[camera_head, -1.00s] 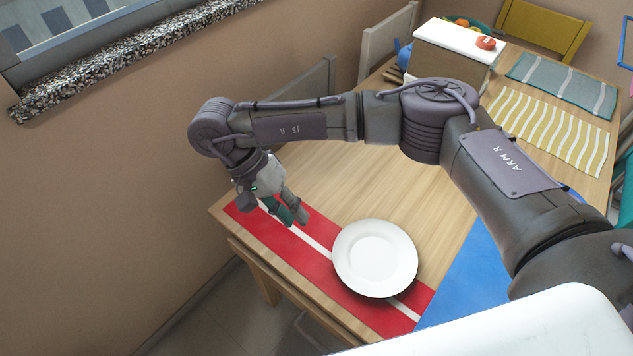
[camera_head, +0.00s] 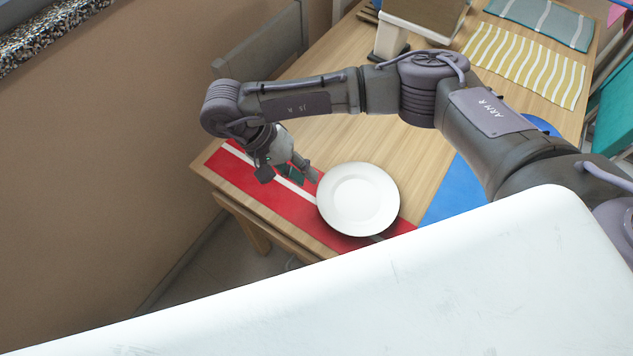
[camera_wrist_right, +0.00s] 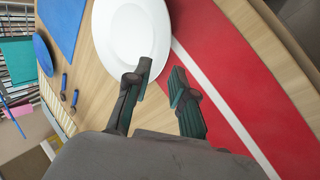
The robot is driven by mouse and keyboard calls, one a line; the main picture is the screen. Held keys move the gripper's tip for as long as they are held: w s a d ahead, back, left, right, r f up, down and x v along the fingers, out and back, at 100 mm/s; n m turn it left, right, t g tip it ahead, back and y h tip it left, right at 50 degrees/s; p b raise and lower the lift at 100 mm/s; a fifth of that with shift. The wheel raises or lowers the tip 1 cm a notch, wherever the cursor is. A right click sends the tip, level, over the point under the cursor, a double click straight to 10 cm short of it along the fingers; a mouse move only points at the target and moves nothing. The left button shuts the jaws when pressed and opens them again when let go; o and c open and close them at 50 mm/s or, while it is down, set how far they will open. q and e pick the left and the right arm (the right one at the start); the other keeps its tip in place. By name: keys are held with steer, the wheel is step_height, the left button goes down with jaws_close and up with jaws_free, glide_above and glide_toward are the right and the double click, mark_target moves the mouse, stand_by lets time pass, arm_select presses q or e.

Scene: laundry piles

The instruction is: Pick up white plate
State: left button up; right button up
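The white plate (camera_head: 358,200) lies flat on a red placemat with a white stripe (camera_head: 262,186) at the table's near left end. My right gripper (camera_head: 300,175) is just left of the plate, above the placemat. In the right wrist view the plate (camera_wrist_right: 131,36) shows at the top, and the right gripper (camera_wrist_right: 160,82) is open with a gap between its fingers. The left finger overlaps the plate's near rim in the picture; I cannot tell whether it touches. Nothing is between the fingers. My left gripper is not in view.
A blue placemat (camera_head: 455,190) lies right of the plate, with a blue plate (camera_head: 540,124) partly hidden by my arm. Yellow-striped (camera_head: 525,65) and teal (camera_head: 545,22) placemats lie farther back. A grey chair (camera_head: 262,50) stands at the left table edge beside the wall.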

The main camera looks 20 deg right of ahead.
mark_target(322, 192)
steer(key=x, duration=0.6)
jaws_close()
